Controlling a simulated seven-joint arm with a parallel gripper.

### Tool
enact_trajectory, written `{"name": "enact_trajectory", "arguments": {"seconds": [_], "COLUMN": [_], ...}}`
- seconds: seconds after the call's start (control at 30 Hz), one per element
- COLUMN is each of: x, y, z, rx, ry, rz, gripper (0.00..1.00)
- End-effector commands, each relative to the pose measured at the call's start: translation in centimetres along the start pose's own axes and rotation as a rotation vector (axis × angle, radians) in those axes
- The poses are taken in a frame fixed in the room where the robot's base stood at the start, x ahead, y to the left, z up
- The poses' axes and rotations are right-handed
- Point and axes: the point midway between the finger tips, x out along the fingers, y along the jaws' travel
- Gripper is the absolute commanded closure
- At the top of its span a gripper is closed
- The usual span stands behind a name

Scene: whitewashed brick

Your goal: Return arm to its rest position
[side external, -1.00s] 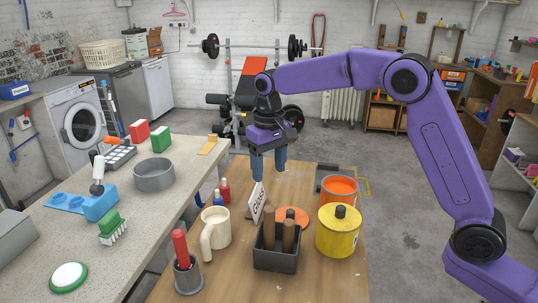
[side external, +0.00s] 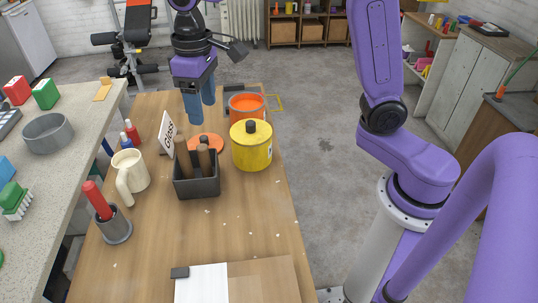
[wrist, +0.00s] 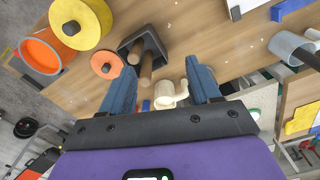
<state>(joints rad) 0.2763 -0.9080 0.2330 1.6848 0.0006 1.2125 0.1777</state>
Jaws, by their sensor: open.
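My gripper (side external: 201,113) hangs with its blue fingers pointing down above the far part of the wooden table, just behind the orange lid (side external: 206,143) in the side view. In the wrist view my gripper (wrist: 162,72) has its fingers wide apart. Nothing is held between them. The wrist view shows a cream mug (wrist: 166,96) and a dark caddy with wooden handles (wrist: 134,52) beyond the fingers. My arm is bent, with the gripper out over the table.
The table holds a yellow pot (side external: 251,150), an orange can (side external: 246,105), a Gloss sign (side external: 167,133), the caddy (side external: 197,188), the mug (side external: 130,172) and a grey cup with a red handle (side external: 115,230). The grey counter (side external: 62,170) stands left. Floor right of the table is clear.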

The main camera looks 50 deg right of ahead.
Motion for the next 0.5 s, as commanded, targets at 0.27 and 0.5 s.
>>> {"name": "enact_trajectory", "arguments": {"seconds": [0.27,0.5], "x": [1.1,2.7], "y": [-1.6,-1.7], "z": [9.2,17.5], "rx": [-0.217,-0.403], "ry": [0.006,0.013], "rz": [-0.004,-0.008], "gripper": [0.38,0.38]}}
